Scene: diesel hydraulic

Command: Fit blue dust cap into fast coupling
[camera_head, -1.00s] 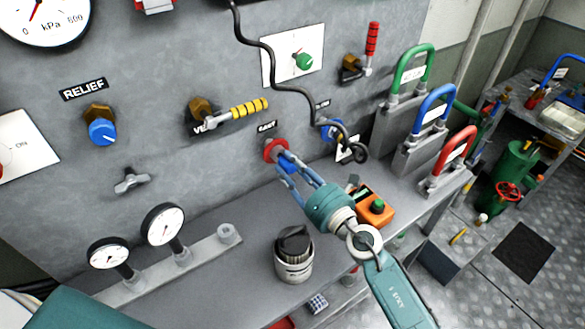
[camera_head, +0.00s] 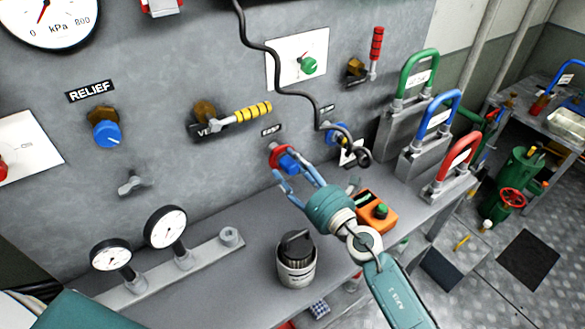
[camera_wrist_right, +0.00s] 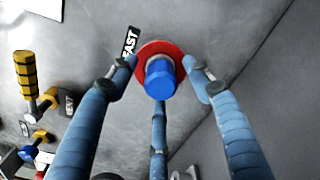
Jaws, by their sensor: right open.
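The blue dust cap (camera_head: 288,162) sits at the red-ringed fast coupling (camera_head: 275,153) on the grey wall panel, below a small label. In the right wrist view the cap (camera_wrist_right: 161,80) lies in front of the middle of the red ring (camera_wrist_right: 160,50), roughly centred. I cannot tell how deeply it is seated. My right gripper (camera_head: 294,176) is open, its fingers spread around the cap and apart from it. In the wrist view the fingers (camera_wrist_right: 160,85) stand on both sides and below. My left gripper is not in view.
A yellow-handled valve (camera_head: 240,117) is left of the coupling, and a black hose (camera_head: 315,103) hangs to its right. An orange box (camera_head: 377,211) and a dark-topped canister (camera_head: 296,260) stand on the bench, with gauges (camera_head: 165,227) at left. Padlocks (camera_head: 430,118) stand at right.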

